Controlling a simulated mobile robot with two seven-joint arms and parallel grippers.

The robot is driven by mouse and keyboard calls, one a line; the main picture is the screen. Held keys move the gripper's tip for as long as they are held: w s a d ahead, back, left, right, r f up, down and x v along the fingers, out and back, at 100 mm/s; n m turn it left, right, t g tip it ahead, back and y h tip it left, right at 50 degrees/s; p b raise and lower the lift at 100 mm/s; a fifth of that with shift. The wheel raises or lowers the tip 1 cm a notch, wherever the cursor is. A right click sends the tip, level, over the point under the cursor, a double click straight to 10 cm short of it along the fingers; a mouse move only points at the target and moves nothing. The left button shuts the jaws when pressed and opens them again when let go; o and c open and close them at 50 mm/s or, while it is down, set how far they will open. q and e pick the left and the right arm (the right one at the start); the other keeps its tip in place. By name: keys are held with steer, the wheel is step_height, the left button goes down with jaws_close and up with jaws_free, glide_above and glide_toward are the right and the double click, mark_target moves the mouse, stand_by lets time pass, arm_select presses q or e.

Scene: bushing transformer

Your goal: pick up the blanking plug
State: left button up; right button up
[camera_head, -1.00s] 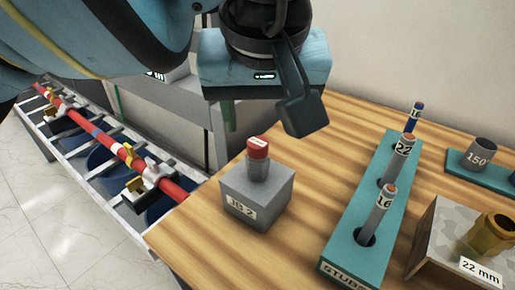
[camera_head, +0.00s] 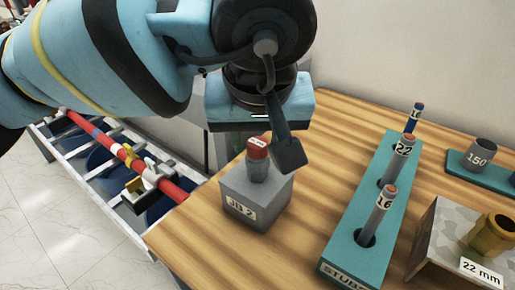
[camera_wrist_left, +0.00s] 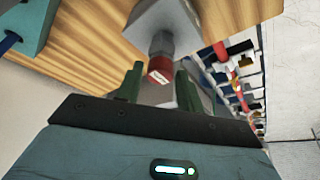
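The blanking plug, a red-capped piece with a grey lower part (camera_head: 257,148), stands upright in the top of a grey box marked JB 2 (camera_head: 243,212). It also shows in the left wrist view (camera_wrist_left: 161,66). My left gripper (camera_wrist_left: 159,72) is open: its two green fingers stand apart, with the red cap in line with the gap between them. In the head view, the gripper's blue body is just behind and above the plug, and its fingers are mostly hidden. I cannot tell whether the fingertips reach the cap. My right gripper is not in view.
A 150 cup (camera_head: 480,154) and a 22 mm brass fitting (camera_head: 491,237) stand further right. A ladder-like frame with a red bar (camera_head: 103,142) is at left. Bare wooden table (camera_head: 298,235) lies between box and rack.

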mark_target(256, 138)
arm_select(q)
steer(key=c, duration=0.6)
steer(key=shift+r, duration=0.1)
step_height(256, 138, up, 3)
steer(key=p, duration=0.2)
steer(key=shift+r+p, duration=0.15)
steer(key=shift+p, duration=0.2)
steer(key=shift+s+r, duration=0.25)
steer(key=shift+r, duration=0.05)
steer(key=s+a+p, duration=0.1)
steer(key=s+a, duration=0.1)
steer(key=s, duration=0.5)
steer(key=s+a+p, duration=0.1)
steer(key=s+a, duration=0.2)
steer(key=s, duration=0.4)
steer(key=shift+s+a+r, duration=0.25)
steer(key=shift+r, duration=0.2)
